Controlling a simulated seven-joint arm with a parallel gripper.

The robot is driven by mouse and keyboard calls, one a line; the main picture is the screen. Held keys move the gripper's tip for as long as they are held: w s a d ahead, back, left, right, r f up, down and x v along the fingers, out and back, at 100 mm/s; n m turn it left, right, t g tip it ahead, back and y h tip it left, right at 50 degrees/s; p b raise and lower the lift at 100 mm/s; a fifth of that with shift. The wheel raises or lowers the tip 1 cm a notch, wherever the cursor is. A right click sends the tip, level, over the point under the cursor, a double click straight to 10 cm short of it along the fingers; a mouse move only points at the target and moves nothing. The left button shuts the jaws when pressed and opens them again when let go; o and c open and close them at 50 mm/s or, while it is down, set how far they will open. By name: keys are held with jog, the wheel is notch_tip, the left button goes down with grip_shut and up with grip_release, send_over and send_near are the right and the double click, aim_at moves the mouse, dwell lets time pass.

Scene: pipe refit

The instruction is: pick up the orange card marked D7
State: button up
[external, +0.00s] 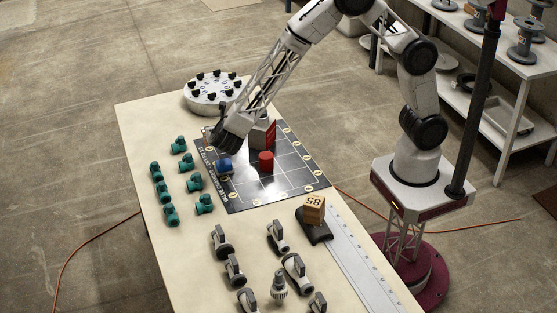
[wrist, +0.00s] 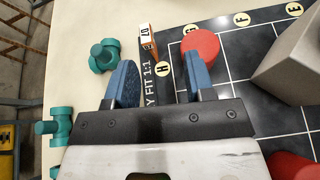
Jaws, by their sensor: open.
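The orange card (wrist: 153,50) stands at the edge of the dark gridded mat in the wrist view, beyond my fingertips and roughly in line with the gap between them. A pale label with dark marks, which look like D7 turned round, shows on it. I cannot make the card out in the external view. My gripper (wrist: 160,75) is open and empty, with its two blue finger pads apart and the card not between them. In the external view my gripper (external: 226,164) is low over the mat's left part.
A red cylinder (wrist: 200,45) is beside the card, near my right finger. A grey block (wrist: 292,62) stands farther right on the gridded mat (external: 245,195). Teal fittings (wrist: 103,56) lie left of the mat. A box marked 85 (external: 314,208) and several valves (external: 277,236) stand nearer the front.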

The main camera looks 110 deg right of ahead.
jog(key=shift+w+d+f+n+h, duration=0.15)
jog(key=shift+w+d+f+n, duration=0.15)
jog(key=shift+w+f, duration=0.25)
jog(key=shift+w+d+f+n+h, duration=0.2)
jog(key=shift+w+f+n, duration=0.15)
jog(key=shift+f, duration=0.3)
jog(key=shift+x, duration=1.3)
jog(key=shift+w+x, duration=0.15)
jog(key=shift+x, duration=1.15)
jog(key=shift+w+x, duration=0.1)
jog(key=shift+x, duration=1.2)
jog(key=shift+c, duration=0.3)
grip_shut()
